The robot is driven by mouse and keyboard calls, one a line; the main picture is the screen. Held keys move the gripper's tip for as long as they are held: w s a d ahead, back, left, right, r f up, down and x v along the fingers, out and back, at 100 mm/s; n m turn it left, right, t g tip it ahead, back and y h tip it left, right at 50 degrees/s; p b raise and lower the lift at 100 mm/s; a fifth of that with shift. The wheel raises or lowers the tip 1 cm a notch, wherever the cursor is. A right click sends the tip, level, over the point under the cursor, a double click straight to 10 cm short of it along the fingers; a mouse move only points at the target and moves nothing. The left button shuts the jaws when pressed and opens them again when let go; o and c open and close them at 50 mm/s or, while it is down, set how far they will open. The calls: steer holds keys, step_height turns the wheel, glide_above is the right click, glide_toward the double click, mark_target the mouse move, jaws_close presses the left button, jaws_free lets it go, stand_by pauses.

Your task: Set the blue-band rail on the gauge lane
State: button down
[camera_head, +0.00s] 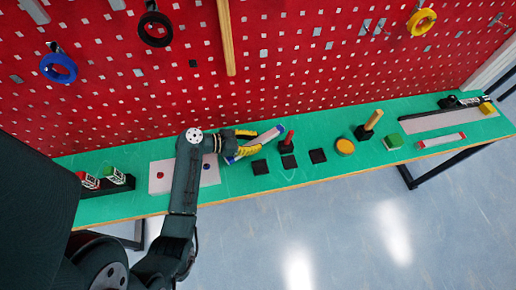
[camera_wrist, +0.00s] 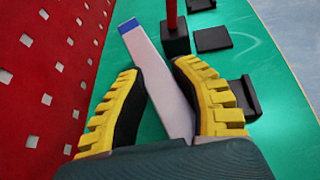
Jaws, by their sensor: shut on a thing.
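My gripper (camera_head: 257,141) is shut on a pale rail with a blue end band (camera_head: 266,137), above the left-middle of the green bench. In the wrist view the rail (camera_wrist: 162,82) runs between the yellow ribbed fingers of my gripper (camera_wrist: 157,68), with its blue band at the far end. Its near end is hidden by my gripper. A long grey strip (camera_head: 432,120), which looks like the gauge lane, lies at the bench's right end, with black and yellow parts around its far end. A pale rail with red ends (camera_head: 441,140) lies in front of it.
Black square pads (camera_head: 318,156) and a red post on a black base (camera_head: 287,147) stand just right of my gripper. Farther right are a yellow disc (camera_head: 345,146), a wooden post (camera_head: 373,119) and a green block (camera_head: 393,141). The red pegboard (camera_head: 300,60) rises behind.

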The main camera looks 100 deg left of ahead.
step_height(320, 180, down, 4)
steer(key=shift+a+f+b, duration=0.1)
steer(key=shift+f+b, duration=0.05)
steer(key=shift+b, duration=0.4)
steer(key=c, duration=1.1)
jaws_free()
steer(key=shift+f, duration=0.1)
steer(key=p+v, duration=0.2)
steer(key=v, duration=1)
steer(key=shift+w, duration=0.1)
